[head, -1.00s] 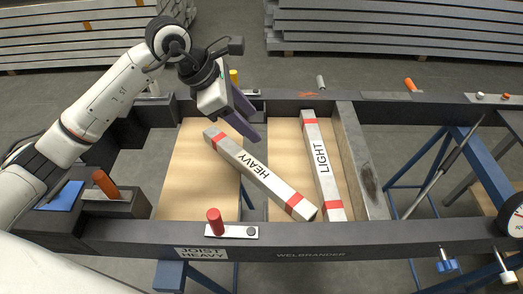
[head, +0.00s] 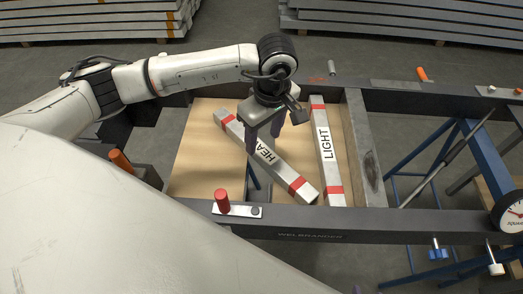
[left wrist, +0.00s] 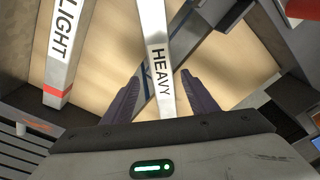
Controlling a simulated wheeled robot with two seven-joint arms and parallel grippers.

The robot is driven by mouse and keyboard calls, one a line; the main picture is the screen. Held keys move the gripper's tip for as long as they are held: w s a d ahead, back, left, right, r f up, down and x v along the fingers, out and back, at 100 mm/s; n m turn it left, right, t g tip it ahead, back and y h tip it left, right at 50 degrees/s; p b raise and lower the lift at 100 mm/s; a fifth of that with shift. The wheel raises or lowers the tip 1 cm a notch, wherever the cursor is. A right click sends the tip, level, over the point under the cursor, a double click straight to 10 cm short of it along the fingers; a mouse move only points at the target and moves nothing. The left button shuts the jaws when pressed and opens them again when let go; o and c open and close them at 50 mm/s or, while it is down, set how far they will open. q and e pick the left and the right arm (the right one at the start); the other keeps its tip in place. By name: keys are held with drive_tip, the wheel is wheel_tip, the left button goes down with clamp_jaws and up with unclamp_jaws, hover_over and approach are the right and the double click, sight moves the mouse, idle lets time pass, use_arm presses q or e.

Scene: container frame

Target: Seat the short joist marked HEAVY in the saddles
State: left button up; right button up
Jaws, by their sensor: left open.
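The HEAVY joist (head: 298,186), a pale bar with red bands, lies diagonally on the wooden boards. It also shows in the left wrist view (left wrist: 158,40), lettering towards me. My left gripper (head: 263,142) is over its middle, open, with one finger on each side of the bar; in the left wrist view the fingers (left wrist: 160,80) look apart from it. I cannot tell how far down the fingertips reach. A plate with a red peg (head: 222,200) sits on the front beam; I cannot tell whether it is a saddle. My right gripper is not in view.
The LIGHT joist (head: 325,150) lies close to the right of the HEAVY one. A grey crossbar (head: 362,150) stands beyond it. The dark front beam (head: 340,222) and the back beam bound the boards. An orange peg (head: 121,160) stands at left.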

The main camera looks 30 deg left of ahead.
sight(261, 148)
use_arm(q)
drive_tip(key=shift+a+f+p, duration=0.2)
drive_tip(key=shift+a+f, duration=0.05)
drive_tip(key=shift+f, duration=1.15)
drive_tip(key=shift+a+f+p, duration=0.2)
drive_tip(key=shift+f, duration=1.15)
clamp_jaws()
drive_tip(key=shift+r, duration=0.1)
